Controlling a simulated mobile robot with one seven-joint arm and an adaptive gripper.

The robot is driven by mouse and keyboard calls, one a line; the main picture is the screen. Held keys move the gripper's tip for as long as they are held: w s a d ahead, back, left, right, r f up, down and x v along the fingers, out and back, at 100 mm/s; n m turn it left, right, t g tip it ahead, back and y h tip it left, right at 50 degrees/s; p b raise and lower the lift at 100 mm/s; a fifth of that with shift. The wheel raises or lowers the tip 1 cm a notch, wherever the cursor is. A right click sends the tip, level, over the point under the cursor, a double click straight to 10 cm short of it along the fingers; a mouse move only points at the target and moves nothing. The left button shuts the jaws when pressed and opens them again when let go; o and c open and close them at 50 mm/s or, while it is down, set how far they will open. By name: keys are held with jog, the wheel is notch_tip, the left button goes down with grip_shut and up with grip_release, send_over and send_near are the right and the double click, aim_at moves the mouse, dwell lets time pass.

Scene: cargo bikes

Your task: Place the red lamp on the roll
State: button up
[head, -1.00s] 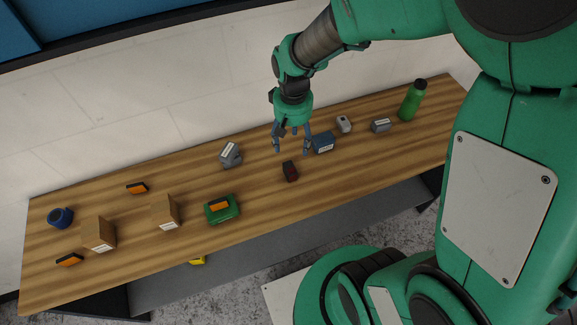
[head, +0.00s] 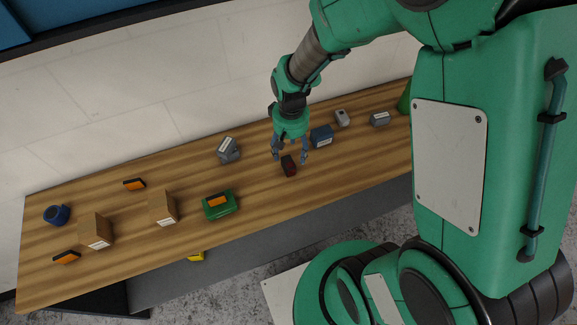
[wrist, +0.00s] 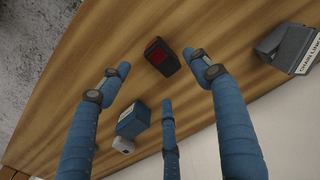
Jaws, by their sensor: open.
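The red lamp (head: 289,167), a small black block with a red face, lies on the wooden bench below my gripper (head: 290,157). In the wrist view the lamp (wrist: 161,57) shows just beyond the gap between the blue fingertips (wrist: 158,72). My gripper is open and empty, its fingers spread above the lamp; I cannot tell whether any fingertip touches it. A blue round piece with a dark opening, which looks like the roll (head: 56,215), stands at the far left end of the bench. Nothing is on top of it.
A blue box (head: 321,136) stands close to the right of my gripper, and a grey labelled block (head: 228,150) to the left. A green case (head: 220,206), cardboard holders (head: 97,232) and orange-topped pieces (head: 134,184) stand between lamp and roll. The bench's front edge is near.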

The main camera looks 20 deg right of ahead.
aim_at(291, 161)
jog(key=shift+f, duration=0.25)
jog(key=shift+f, duration=0.15)
jog(key=shift+s+f+b, duration=0.1)
jog(key=shift+f+b, duration=0.4)
jog(key=shift+f, duration=2)
jog(key=c, duration=1.4)
jog(key=shift+r, duration=0.1)
